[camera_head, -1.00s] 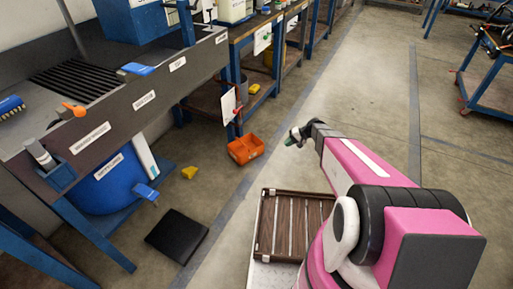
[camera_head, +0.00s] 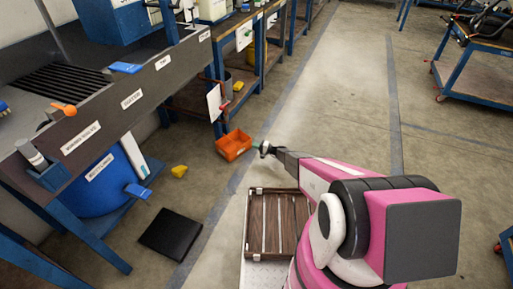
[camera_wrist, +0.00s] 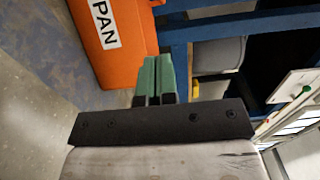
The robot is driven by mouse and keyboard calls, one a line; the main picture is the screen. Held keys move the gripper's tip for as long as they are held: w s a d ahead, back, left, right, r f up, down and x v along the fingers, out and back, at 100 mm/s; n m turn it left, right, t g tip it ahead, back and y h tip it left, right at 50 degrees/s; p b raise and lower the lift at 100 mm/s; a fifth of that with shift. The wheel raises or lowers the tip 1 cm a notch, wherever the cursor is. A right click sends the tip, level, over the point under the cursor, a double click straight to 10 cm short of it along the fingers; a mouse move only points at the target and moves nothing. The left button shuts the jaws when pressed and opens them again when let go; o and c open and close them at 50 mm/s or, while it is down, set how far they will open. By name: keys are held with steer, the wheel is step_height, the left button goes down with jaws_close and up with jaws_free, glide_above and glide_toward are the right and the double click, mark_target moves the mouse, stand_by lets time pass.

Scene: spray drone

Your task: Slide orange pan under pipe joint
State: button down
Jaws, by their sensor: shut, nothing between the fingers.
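The orange pan (camera_head: 233,145) sits on the floor beside the foot of a blue bench leg in the head view. In the wrist view the orange pan (camera_wrist: 113,64), with a white "PAN" label, is close at the upper left of the fingers. My gripper (camera_head: 259,147) is just right of the pan, low over the floor. Its green fingertips (camera_wrist: 154,76) are shut and empty, and appear beside or against the pan's near side; contact cannot be told.
Blue bench legs (camera_head: 216,117) and a lower shelf stand behind the pan. A yellow object (camera_head: 179,171) and a black flat mat (camera_head: 171,234) lie on the floor to the left. A slatted wooden deck (camera_head: 276,222) is near my arm. The aisle floor to the right is clear.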

steer(key=a, duration=0.9)
steer(key=shift+w+a, duration=0.15)
steer(key=shift+a, duration=0.1)
steer(key=shift+s+a, duration=0.25)
steer(key=shift+a, duration=0.3)
steer(key=shift+s+a, duration=0.25)
steer(key=shift+a, duration=0.25)
